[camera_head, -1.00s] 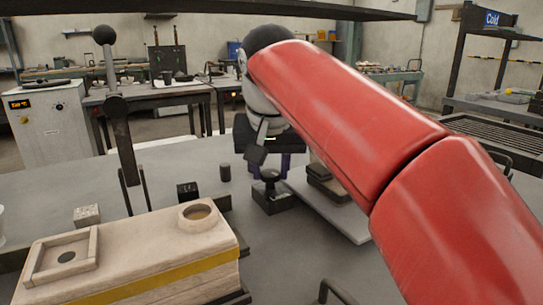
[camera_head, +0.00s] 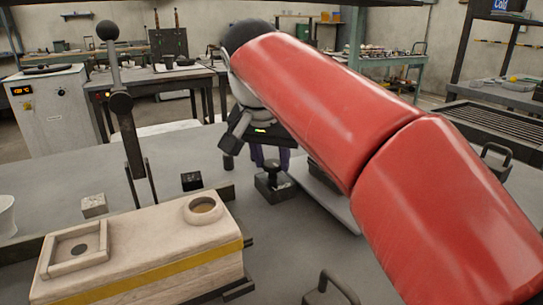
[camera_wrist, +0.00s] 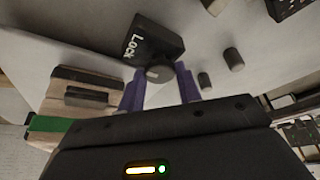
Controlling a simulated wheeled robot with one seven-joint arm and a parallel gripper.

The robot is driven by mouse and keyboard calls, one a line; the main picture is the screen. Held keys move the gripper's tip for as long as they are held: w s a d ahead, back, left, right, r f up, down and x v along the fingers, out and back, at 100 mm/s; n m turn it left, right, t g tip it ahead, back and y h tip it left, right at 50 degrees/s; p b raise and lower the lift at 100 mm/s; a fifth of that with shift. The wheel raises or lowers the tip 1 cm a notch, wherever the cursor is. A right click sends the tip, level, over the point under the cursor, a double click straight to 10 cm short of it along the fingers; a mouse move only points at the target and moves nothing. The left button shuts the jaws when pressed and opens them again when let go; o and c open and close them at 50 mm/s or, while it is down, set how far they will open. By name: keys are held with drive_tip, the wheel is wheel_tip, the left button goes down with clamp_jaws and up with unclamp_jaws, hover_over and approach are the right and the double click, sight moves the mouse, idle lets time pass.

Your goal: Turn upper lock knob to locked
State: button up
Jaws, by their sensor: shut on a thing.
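A black block marked "Lock" (camera_wrist: 155,38) shows at the top of the wrist view, with a round grey lock knob (camera_wrist: 158,73) on its near side. My gripper (camera_wrist: 160,70) has its two purple fingertips on either side of this knob and is shut on it. In the head view the dark block with its knob (camera_head: 272,170) stands on the grey table, just in front of the purple fingers of my gripper (camera_head: 270,158). The knob's exact angle cannot be told.
A pale mould box with a yellow stripe (camera_head: 140,250) lies at the front left. A tall lever (camera_head: 122,105) stands behind it. Another small black block (camera_head: 191,181) and a dark cylinder (camera_head: 228,162) are left of the lock. My red arm hides much of the right side.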

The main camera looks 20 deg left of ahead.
drive_tip(key=o, duration=1)
drive_tip(key=shift+c, duration=0.2)
drive_tip(key=v, duration=0.8)
drive_tip(key=shift+s+f, duration=0.1)
